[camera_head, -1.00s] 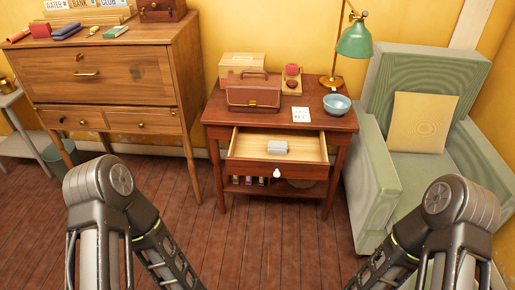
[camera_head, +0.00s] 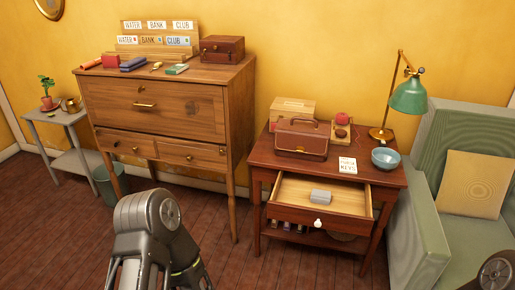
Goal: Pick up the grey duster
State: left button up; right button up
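A small grey block (camera_head: 320,196), which may be the grey duster, lies in the open drawer (camera_head: 350,200) of the dark red side table (camera_head: 262,155). The drawer is pulled out toward me and its pale wooden inside is otherwise bare. My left arm shows at the lower middle, short of the side table. Only a piece of my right arm shows at the bottom right corner. Neither gripper's fingers are in view, and nothing touches the grey block.
On the side table stand a brown case (camera_head: 302,140), a blue bowl (camera_head: 385,158), a card (camera_head: 347,165) and a green lamp (camera_head: 409,97). A green armchair (camera_head: 418,225) is close on the right. A wooden bureau (camera_head: 150,108) stands left. Floor in front is clear.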

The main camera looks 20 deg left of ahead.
aim_at(320, 196)
jog(key=i+j+u, duration=0.3)
jog(key=i, duration=0.2)
jog(key=i+j+u, duration=0.1)
jog(key=i+u, duration=0.25)
jog(key=i, duration=0.15)
